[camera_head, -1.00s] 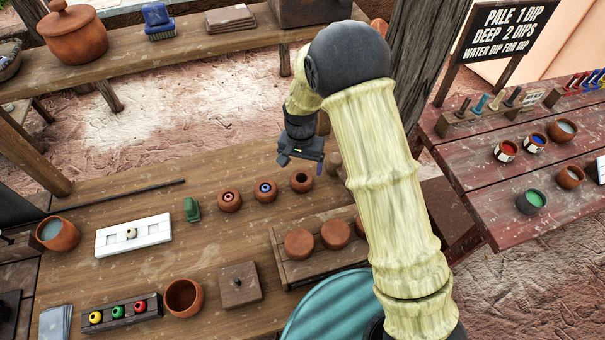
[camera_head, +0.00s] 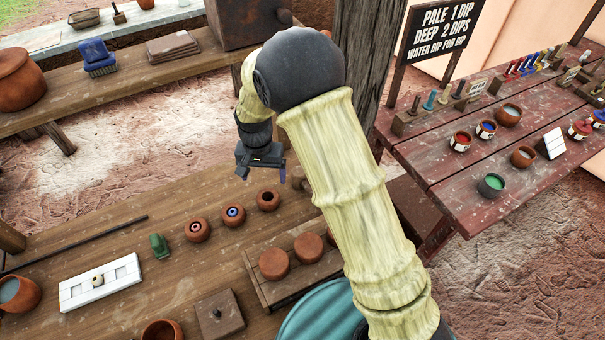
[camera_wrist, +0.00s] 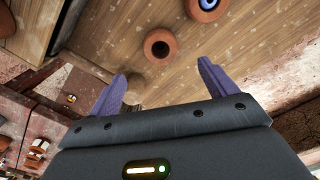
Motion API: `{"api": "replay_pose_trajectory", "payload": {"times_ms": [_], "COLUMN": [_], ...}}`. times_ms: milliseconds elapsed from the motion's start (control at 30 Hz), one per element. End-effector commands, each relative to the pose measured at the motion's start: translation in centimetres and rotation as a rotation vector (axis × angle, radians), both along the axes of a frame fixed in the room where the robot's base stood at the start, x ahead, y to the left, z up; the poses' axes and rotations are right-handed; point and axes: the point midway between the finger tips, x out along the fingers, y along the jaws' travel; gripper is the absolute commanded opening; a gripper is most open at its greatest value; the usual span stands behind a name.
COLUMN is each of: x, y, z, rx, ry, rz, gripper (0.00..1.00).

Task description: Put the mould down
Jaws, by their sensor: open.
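A white block with recesses (camera_head: 73,294), which looks like a mould, lies flat on the wooden bench at lower left. A small pale bead (camera_head: 97,280) sits at its middle. I cannot tell for certain that this is the task's mould. My gripper (camera_head: 262,174) is open and empty, raised beyond the row of small clay pots and apart from the white block. In the wrist view, my gripper's purple fingers (camera_wrist: 160,72) are spread with nothing between them. A clay pot with a dark hole (camera_wrist: 160,45) shows beyond the fingertips.
A green object (camera_head: 159,246) and clay pots with red (camera_head: 197,230), blue (camera_head: 233,215) and dark (camera_head: 268,200) centres stand in a row. A rack of clay discs (camera_head: 274,264) is nearer. A wooden post (camera_head: 367,70) stands behind my arm. The red table (camera_head: 455,195) is at right.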

Motion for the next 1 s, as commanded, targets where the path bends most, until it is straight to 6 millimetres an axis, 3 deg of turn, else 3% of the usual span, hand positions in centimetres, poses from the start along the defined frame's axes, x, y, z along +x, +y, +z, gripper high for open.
{"api": "replay_pose_trajectory", "payload": {"times_ms": [133, 233, 433, 600, 800, 1000], "x": [0.0, -0.1, -1.7, -5.2, -10.7, -14.1], "y": [-0.5, -2.1, -9.3, -16.0, -22.2, -24.6], "z": [0.3, 1.3, 5.3, 8.3, 10.5, 11.0], "rx": [0.002, 0.009, 0.029, 0.031, 0.010, -0.013], "ry": [-0.002, -0.014, -0.068, -0.127, -0.198, -0.231], "rz": [-0.001, 0.002, 0.021, 0.048, 0.083, 0.113], "gripper": [0.84, 0.84, 0.84, 0.84, 0.84, 0.84]}}
